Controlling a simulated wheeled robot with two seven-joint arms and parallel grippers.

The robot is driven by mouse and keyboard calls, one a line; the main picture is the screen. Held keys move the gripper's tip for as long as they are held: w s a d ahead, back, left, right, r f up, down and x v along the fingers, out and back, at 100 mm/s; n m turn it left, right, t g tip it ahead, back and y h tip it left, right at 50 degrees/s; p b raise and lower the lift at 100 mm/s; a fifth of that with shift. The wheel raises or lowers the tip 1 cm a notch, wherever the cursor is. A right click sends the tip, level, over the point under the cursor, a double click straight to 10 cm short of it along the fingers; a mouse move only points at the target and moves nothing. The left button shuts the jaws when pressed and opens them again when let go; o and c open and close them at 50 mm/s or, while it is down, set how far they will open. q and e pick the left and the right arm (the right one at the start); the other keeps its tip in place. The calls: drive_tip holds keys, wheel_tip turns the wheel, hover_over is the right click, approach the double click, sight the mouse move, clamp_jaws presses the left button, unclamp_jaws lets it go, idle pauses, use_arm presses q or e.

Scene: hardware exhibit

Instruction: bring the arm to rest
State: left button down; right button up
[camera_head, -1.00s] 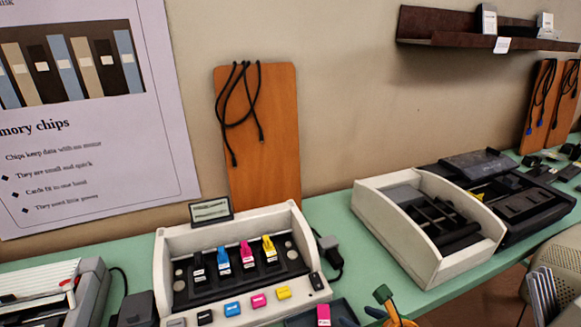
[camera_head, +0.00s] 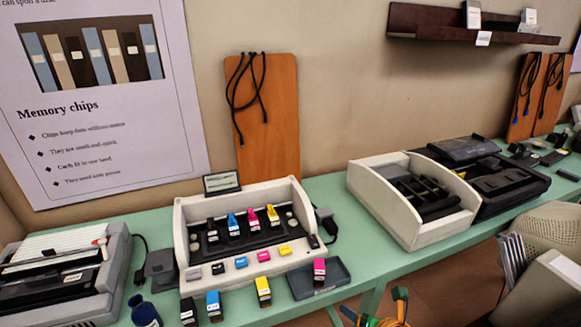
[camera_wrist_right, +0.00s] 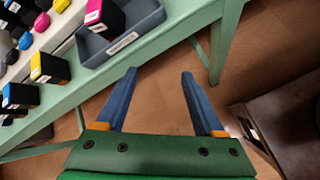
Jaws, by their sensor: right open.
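My right gripper (camera_wrist_right: 158,75) is open and empty in the right wrist view, its two blue fingers spread over bare floor beside the table. In the head view only a small part of my right arm and gripper (camera_head: 378,316) shows at the bottom edge, in front of the green table (camera_head: 330,205). The gripper touches nothing that I can see. My left gripper is not in view.
A grey tray (camera_head: 337,273) with a magenta cartridge (camera_head: 319,270) lies near the table's front edge. Yellow (camera_head: 263,290) and blue (camera_head: 214,304) cartridges stand left of it, before a white printer (camera_head: 184,225).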

drive_tip(key=s+d+f+m+g+h, duration=0.1)
drive_tip(key=s+d+f+m, duration=0.1)
drive_tip(key=s+f+m, duration=0.55)
drive_tip(key=s+d+f+m+g+h, duration=0.1)
drive_tip(key=s+d+f+m+g, duration=0.2)
drive_tip(key=f+m, duration=0.7)
drive_tip(key=s+f+m+g, duration=0.1)
drive_tip(key=s+f+m, duration=0.2)
drive_tip(key=s, duration=0.5)
drive_tip(key=s+a+f+m+g, duration=0.1)
drive_tip(key=s+f+m, duration=0.2)
drive_tip(key=s, duration=0.6)
drive_tip(key=s+a+f+m+g, duration=0.1)
drive_tip(key=s+f+m, duration=0.2)
drive_tip(key=s+m, duration=0.3)
drive_tip(key=s, duration=0.3)
drive_tip(key=shift+s+a+g+h, duration=0.2)
drive_tip(key=shift+s+g+h, duration=0.1)
drive_tip(key=shift+g, duration=0.1)
